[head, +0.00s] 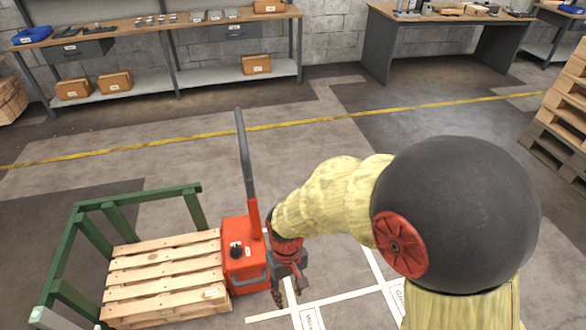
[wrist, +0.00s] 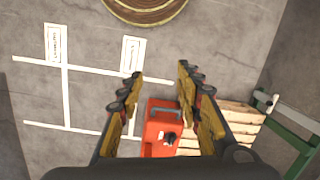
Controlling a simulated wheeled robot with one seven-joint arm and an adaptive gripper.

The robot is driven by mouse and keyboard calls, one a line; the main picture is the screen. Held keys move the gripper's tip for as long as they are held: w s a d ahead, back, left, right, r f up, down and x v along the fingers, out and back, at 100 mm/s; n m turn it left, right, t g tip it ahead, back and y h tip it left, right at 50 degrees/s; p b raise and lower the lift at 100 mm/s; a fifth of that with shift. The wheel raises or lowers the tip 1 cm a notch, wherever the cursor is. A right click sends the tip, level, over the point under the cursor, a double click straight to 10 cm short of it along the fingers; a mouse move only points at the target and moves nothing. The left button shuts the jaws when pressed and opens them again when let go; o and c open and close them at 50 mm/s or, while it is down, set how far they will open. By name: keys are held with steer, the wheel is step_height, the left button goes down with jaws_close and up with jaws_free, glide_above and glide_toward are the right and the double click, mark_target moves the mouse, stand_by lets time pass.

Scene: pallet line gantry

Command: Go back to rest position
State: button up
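My gripper (head: 290,286) hangs at the end of my arm in the head view, just right of an orange-red pallet jack (head: 238,240). In the wrist view my gripper (wrist: 160,88) shows two yellow and black fingers spread well apart. Nothing is held between them. The pallet jack's red body (wrist: 160,122) shows below and beyond the gap between the fingers. I cannot tell whether any finger touches it.
A wooden pallet (head: 165,270) stands left of the jack, beside a green rail frame (head: 95,235). White marked floor bays (head: 335,298) lie to the right. A shelved workbench (head: 165,25), a desk (head: 450,17) and stacked pallets (head: 562,115) stand farther off. The middle floor is clear.

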steer(key=s+d+r+m+t+p, duration=0.1)
steer(key=s+d+r+t, duration=0.1)
steer(key=d+r, duration=0.4)
steer(key=s+d+r+m+t+p, duration=0.1)
steer(key=d+r, duration=0.6)
steer(key=r, duration=0.7)
steer(key=s+d+r+m+t+p, duration=0.1)
steer(key=s+d+r+m+t, duration=0.1)
steer(key=d+r, duration=0.5)
step_height(320, 180, up, 3)
steer(key=shift+s+d+r+m+t, duration=0.15)
steer(key=shift+s+m+t, duration=0.15)
steer(key=shift+m+t, duration=0.65)
